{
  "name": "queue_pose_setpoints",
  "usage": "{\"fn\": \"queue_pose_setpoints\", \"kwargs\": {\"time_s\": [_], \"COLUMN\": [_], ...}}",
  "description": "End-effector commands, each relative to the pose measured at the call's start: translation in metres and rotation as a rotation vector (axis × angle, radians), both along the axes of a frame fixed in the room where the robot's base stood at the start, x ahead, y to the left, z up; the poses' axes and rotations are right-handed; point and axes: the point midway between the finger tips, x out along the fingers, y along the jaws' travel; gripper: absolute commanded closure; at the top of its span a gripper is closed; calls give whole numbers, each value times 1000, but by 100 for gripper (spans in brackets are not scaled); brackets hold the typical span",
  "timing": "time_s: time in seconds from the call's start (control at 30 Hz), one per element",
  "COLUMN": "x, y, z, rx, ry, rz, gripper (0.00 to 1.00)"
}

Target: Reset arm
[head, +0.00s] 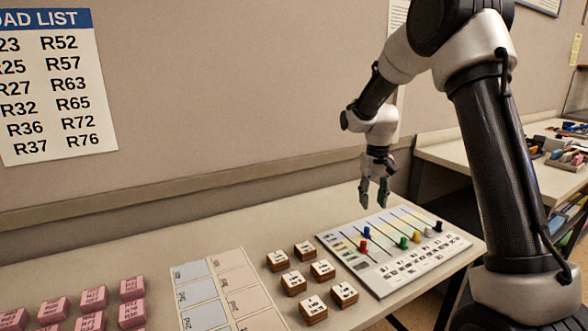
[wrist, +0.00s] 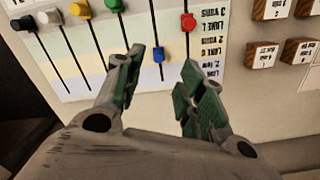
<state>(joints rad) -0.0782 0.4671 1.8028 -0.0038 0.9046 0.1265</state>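My gripper (head: 374,192) hangs at the end of my arm in the head view, pointing down above the back edge of a slider board (head: 423,274). In the wrist view my gripper (wrist: 163,77) shows two green-padded fingers spread apart with nothing between them. The board carries slots with coloured knobs, among them a red knob (head: 363,246), a blue knob (head: 367,232), a green knob (head: 403,242) and a yellow knob (head: 417,236). The blue knob (wrist: 158,56) and the red knob (wrist: 188,22) also show in the wrist view. The fingers appear apart from the knobs.
Several wooden labelled blocks (head: 294,283) stand left of the board, beside a card with blue and cream cells (head: 200,293). Pink blocks (head: 94,299) sit at the lower left. A list sheet (head: 55,90) hangs on the wall. Another desk (head: 455,155) stands at the right.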

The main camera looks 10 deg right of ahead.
Motion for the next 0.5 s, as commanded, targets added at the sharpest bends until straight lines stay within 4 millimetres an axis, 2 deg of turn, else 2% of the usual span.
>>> {"fn": "queue_pose_setpoints", "kwargs": {"time_s": [0.03,0.1,0.37,0.5], "x": [-15,-44,-146,-206], "y": [-1,-3,-17,-25], "z": [-9,-5,58,91], "rx": [-2,-3,4,7], "ry": [34,67,38,-24], "rz": [10,29,68,77], "gripper": [61,61,61,61]}}
